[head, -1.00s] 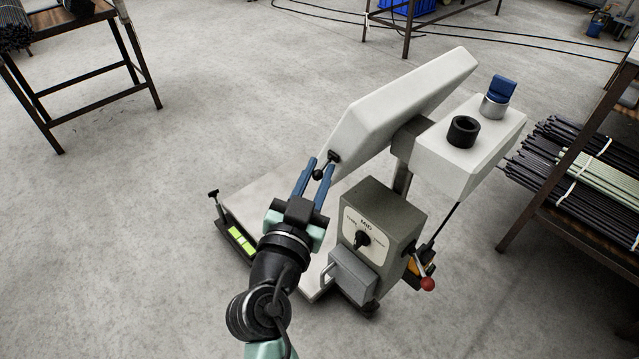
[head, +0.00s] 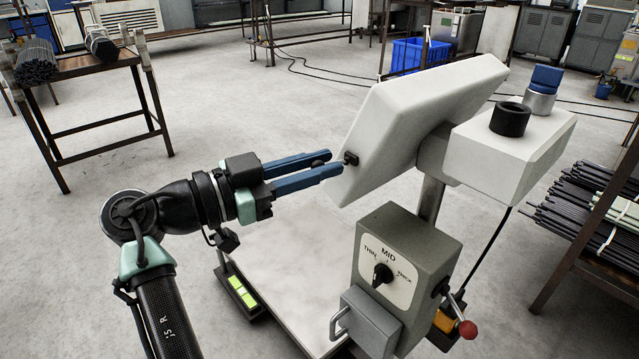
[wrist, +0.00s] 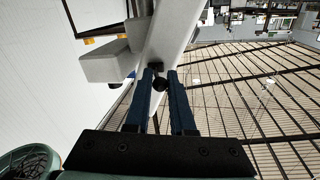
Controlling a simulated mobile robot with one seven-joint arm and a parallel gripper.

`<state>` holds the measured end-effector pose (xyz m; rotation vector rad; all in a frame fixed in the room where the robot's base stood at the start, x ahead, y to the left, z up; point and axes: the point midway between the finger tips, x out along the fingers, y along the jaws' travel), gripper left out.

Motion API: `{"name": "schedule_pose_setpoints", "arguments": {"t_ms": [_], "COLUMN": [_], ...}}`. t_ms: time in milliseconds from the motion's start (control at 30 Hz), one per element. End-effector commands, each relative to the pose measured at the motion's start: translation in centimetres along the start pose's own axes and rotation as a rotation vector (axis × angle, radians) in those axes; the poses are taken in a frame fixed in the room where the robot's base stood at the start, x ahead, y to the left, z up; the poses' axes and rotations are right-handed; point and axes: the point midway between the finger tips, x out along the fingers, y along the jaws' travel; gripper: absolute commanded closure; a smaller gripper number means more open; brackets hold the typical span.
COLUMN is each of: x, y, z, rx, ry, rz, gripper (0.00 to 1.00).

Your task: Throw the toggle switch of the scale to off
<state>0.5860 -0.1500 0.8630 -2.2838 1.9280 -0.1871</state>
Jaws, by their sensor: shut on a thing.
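The scale has a tilted white head (head: 400,125) above a pale platform (head: 285,270). The small black toggle switch (head: 351,158) sits on the head's lower left edge. Its dark ball end shows between the blue fingers of my gripper (head: 332,162), near their tips. My gripper comes in from the left, roughly level, and is shut on the toggle. In the wrist view the ball end (wrist: 160,85) also lies between the fingertips. The fingers partly hide the lever, and I see no on or off marking.
A grey box with a THIN-MID-THICK dial (head: 383,274) stands in front of the head's post. A red-knobbed lever (head: 467,329) is at its right. A white box with a black cup (head: 510,118) stands behind. Rod racks stand left and right; the floor at left is open.

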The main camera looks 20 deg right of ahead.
Motion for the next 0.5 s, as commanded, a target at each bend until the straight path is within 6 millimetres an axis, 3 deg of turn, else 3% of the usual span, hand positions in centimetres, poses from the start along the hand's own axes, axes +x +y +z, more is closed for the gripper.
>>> {"name": "schedule_pose_setpoints", "arguments": {"t_ms": [500], "x": [0.13], "y": [-0.35], "z": [0.05], "rx": [0.000], "ry": [0.015], "rz": [0.073], "gripper": [1.00]}}
